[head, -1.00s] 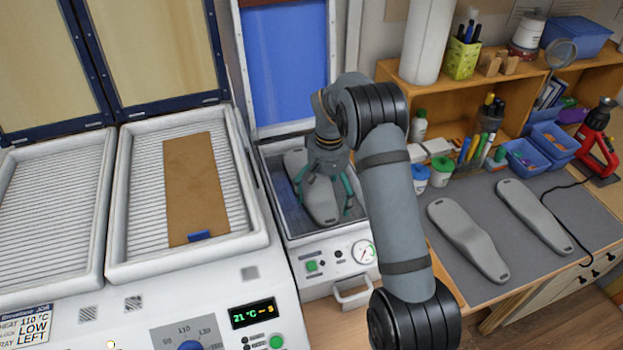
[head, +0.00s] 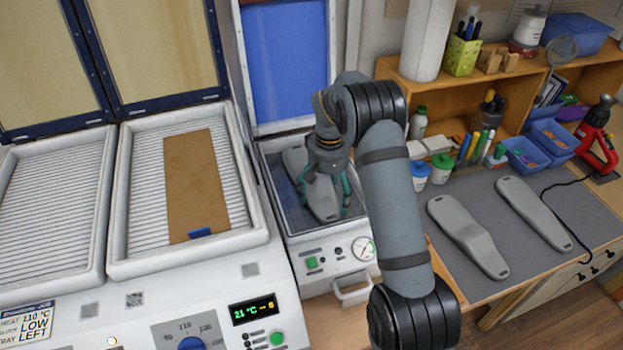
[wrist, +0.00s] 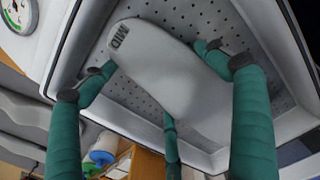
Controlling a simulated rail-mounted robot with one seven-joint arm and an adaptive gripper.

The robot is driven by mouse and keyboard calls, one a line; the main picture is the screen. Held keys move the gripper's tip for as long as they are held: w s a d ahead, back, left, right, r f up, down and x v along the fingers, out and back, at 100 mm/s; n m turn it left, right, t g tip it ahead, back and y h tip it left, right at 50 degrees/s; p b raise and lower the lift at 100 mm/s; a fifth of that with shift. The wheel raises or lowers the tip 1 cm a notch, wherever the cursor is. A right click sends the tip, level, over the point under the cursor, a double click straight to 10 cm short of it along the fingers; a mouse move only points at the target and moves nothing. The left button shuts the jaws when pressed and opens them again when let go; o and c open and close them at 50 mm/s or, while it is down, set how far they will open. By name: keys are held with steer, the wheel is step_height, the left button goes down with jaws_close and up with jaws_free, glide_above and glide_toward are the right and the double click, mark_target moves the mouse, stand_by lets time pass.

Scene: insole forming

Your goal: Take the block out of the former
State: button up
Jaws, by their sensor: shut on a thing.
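The former (head: 345,262) is the white machine with its blue-lined lid open. A long grey block (head: 325,205) lies slantwise in its perforated bed, with my gripper covering its middle in the head view. In the wrist view the block (wrist: 165,75) has "MID" marked on its near end, and perforated plate shows on both sides of it. My gripper (head: 325,190) is over the block from above, its green fingers shut on the block's two long sides. Whether the block touches the bed is unclear.
The heater with two ribbed trays (head: 185,265) stands left; a brown sheet (head: 197,185) lies in its right tray. Two grey blocks (head: 468,237) (head: 535,213) lie on the grey mat (head: 505,287) at right. Bottles and a wooden shelf (head: 470,85) stand behind the mat.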

steer(key=shift+r, duration=0.1)
steer(key=shift+w+a+r+b, duration=0.1)
steer(key=shift+w+r+b, duration=0.05)
steer(key=shift+r+b, duration=0.35)
step_height(320, 180, up, 3)
steer(key=shift+f+b, duration=0.1)
steer(key=shift+b, duration=0.35)
steer(key=d+r+b, duration=0.2)
steer(key=d+r, duration=0.5)
steer(key=d, duration=0.4)
steer(key=shift+w+d, duration=0.2)
steer(key=shift+d, duration=0.2)
steer(key=shift+r, duration=0.1)
